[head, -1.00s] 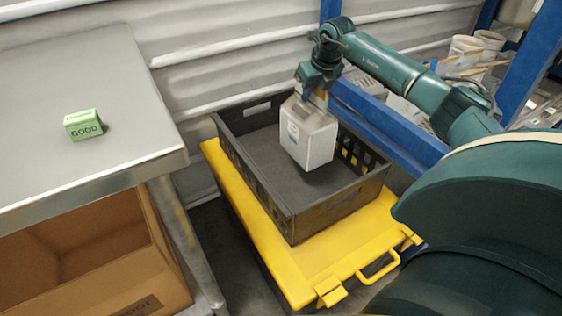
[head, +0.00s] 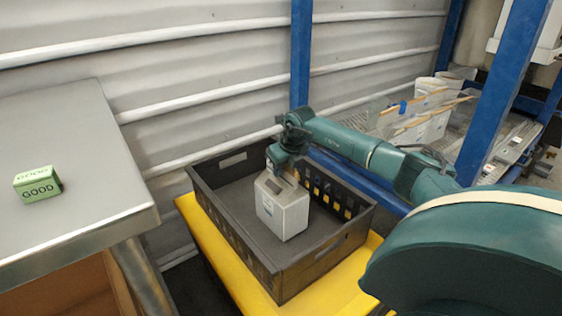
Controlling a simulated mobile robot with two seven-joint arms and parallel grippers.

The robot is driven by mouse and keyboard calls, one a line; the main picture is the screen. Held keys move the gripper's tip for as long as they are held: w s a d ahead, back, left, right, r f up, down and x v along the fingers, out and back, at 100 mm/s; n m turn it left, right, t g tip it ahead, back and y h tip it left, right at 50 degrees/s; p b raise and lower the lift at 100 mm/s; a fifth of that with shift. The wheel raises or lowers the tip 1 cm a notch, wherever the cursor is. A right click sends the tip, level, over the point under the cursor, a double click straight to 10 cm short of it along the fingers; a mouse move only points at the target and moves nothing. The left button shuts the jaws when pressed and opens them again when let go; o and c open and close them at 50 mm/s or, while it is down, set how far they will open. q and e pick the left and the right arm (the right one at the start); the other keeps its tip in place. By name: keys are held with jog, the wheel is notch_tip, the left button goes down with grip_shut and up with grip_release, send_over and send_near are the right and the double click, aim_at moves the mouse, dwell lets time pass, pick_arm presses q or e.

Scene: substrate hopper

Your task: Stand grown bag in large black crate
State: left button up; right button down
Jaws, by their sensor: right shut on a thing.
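The large black crate (head: 312,262) sits on a yellow lid in the middle of the head view. The grown bag (head: 283,215) is a pale, block-shaped bag with a small label on its side. It is upright inside the crate, near the middle; I cannot tell whether its base touches the crate floor. My right gripper (head: 284,180) is above the bag and shut on its top. The fingertips are partly hidden by the wrist and the bag. My left gripper is not in view.
A steel table (head: 65,165) with a green GOOD block (head: 38,184) stands at the left, a cardboard box (head: 60,290) below it. Blue rack posts (head: 300,55) rise behind and right of the crate. Several pale bags (head: 425,115) stand on the rack. Crate floor around the bag is bare.

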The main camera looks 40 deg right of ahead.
jog(key=shift+w+f, duration=0.15)
jog(key=shift+f, duration=0.25)
jog(key=c, duration=1.9)
grip_release()
jog(key=shift+f, duration=0.2)
jog(key=o, duration=0.4)
jog(key=shift+r, duration=0.1)
jog(key=shift+s+r, duration=0.3)
jog(key=shift+r, duration=0.2)
pick_arm(q)
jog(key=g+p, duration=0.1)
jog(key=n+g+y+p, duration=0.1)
jog(key=p, duration=0.1)
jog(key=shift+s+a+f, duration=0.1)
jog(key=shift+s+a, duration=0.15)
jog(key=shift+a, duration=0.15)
pick_arm(e)
jog(key=v, duration=1.1)
jog(key=shift+s, duration=0.1)
